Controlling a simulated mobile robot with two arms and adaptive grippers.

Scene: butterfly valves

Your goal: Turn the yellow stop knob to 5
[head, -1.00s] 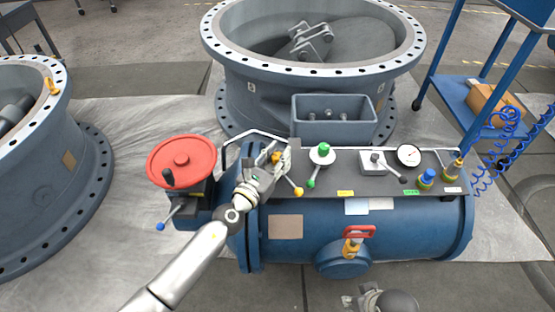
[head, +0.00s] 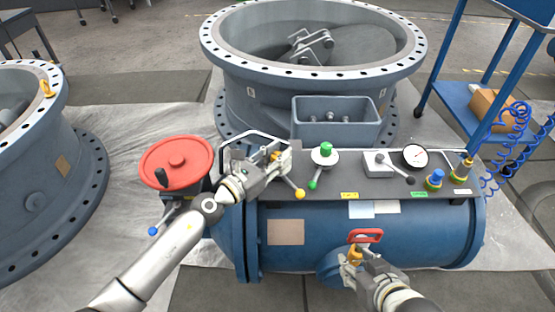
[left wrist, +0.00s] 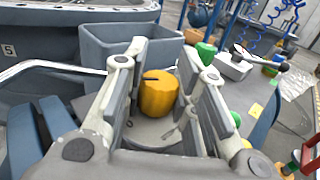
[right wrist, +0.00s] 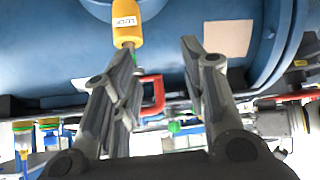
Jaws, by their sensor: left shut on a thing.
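The yellow stop knob (left wrist: 158,93) stands on a grey round base between the two fingers of my left gripper (left wrist: 165,75) in the left wrist view. It has a short dark mark on its top; I can read no scale numbers around it. In the head view my left gripper (head: 277,152) is on the left end of the grey panel (head: 345,187) and mostly hides the knob (head: 275,156). My right gripper (right wrist: 165,50) is open, its fingers apart, near the red handle (right wrist: 152,95) and yellow labelled piece (right wrist: 127,22) on the tank front.
A lever with a yellow ball (head: 299,193) sticks out beside the left gripper. A green-topped knob (head: 325,150), grey lever box (head: 380,162), gauge (head: 414,156) and blue knob (head: 434,179) line the panel. A red handwheel (head: 176,162) is at left, a grey bin (head: 336,133) behind.

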